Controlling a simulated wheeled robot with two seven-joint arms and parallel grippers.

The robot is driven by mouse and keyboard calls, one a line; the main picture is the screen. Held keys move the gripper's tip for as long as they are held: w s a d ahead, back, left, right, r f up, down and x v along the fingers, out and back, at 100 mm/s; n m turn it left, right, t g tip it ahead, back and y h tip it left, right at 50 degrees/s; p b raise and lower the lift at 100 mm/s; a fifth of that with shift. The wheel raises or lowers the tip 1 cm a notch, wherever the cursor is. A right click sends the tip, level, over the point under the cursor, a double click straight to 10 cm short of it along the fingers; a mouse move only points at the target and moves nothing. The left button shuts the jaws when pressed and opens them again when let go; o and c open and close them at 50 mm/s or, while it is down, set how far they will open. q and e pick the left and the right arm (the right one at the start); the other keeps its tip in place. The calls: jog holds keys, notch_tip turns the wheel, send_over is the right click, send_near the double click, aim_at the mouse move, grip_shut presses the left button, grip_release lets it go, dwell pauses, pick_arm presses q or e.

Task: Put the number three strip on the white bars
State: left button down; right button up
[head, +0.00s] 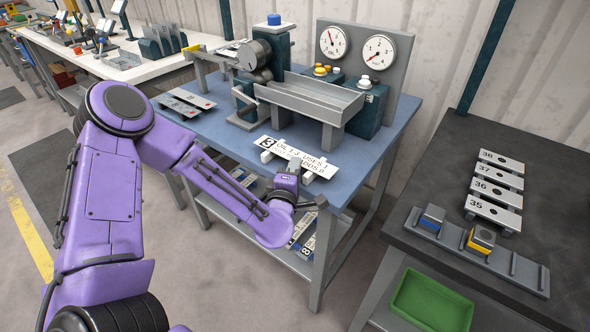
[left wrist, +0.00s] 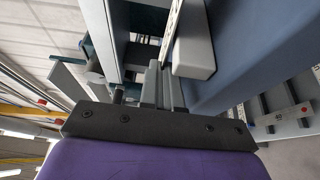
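The number three strip (head: 305,157), white with a black "3" at its left end, lies over the white bars (head: 308,176) at the front of the blue table. A bar end also shows in the left wrist view (left wrist: 195,50), close beside the strip's thin edge (left wrist: 172,28). The strip looks in contact with the bars. My left gripper (head: 294,165) is at the strip's front edge, between the bars. Its fingers (left wrist: 161,82) are close together in the left wrist view, with the strip's edge between their tips. My right gripper is not in view.
A bender with a grey trough (head: 310,95) and two gauges (head: 352,48) stand behind the strip. Other strips (head: 186,104) lie at the table's left. A dark bench at right holds numbered strips (head: 495,195) and a grey rail (head: 478,254). A green bin (head: 432,300) is below.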

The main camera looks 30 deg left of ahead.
pick_arm(q)
jog(key=shift+f, duration=0.1)
jog(key=shift+f, duration=0.1)
jog(key=c, duration=1.4)
grip_release()
jog(key=shift+o, duration=0.2)
